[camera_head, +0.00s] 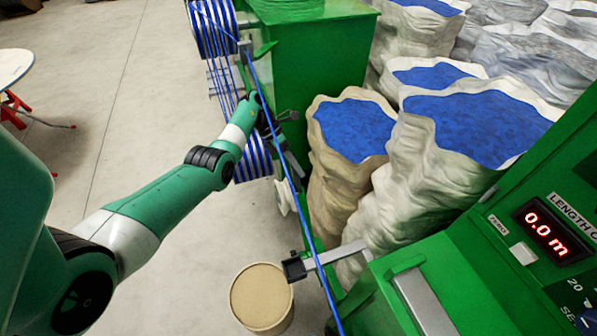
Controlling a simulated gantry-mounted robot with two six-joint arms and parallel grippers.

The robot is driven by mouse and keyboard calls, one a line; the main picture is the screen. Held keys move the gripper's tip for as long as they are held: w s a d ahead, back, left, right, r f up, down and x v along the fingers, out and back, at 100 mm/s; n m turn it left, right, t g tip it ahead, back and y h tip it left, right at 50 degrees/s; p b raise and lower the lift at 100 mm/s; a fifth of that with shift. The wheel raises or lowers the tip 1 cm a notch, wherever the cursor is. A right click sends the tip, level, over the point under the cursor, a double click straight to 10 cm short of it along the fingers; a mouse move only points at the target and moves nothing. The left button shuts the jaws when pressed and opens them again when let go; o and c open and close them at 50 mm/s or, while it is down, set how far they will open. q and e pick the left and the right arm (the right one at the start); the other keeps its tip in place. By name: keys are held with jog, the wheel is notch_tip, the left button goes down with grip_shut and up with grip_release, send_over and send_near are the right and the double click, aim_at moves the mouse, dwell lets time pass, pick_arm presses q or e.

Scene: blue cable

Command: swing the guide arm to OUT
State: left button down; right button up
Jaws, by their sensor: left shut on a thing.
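My left gripper (275,122) is at the upper middle of the head view, beside the blue-striped reel. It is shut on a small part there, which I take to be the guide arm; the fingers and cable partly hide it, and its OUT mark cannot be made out. The blue cable (299,197) runs from the upper reel (213,28) down past my gripper to the bottom edge. My right gripper is not in view.
A grey metal bar with a black end (294,268) sticks out from the green machine (450,262). Its display (552,229) reads 0.0 m. A round tan drum (261,296) stands on the floor. Sacks of blue material (353,127) crowd the right.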

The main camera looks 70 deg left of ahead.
pick_arm(q)
jog(key=shift+s+a+f, duration=0.1)
jog(key=shift+f, duration=0.3)
jog(key=c, duration=1.1)
grip_release()
jog(key=o, duration=0.4)
jog(key=shift+a+r, duration=0.1)
jog(key=shift+a, duration=0.1)
jog(key=shift+r, duration=0.2)
jog(key=v, duration=1.1)
jog(key=shift+a+r, duration=0.1)
jog(key=shift+a, duration=0.05)
